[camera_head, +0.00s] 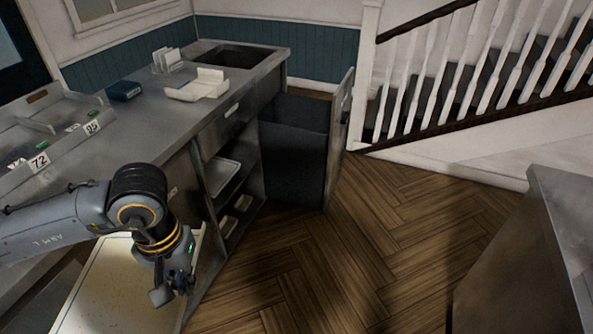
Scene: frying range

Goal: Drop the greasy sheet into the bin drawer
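The bin drawer (344,112) is pulled out at the end of the steel counter, with a dark bin (292,165) in it, open at the top. A pale, speckled flat surface with a thin blue line near its edge (110,292) lies at the lower left, under my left arm. I cannot tell whether it is the greasy sheet. My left gripper (172,290) hangs above its right part, pointing down. Its fingers are small and dark, and I cannot tell whether they are open or hold anything. My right gripper is out of view.
The steel counter (140,130) bears a white open carton (199,86), a dark blue box (124,91) and numbered trays (58,124). Shelves with trays (222,175) are open below it. Another steel unit (520,250) stands at right. Wooden floor between is clear.

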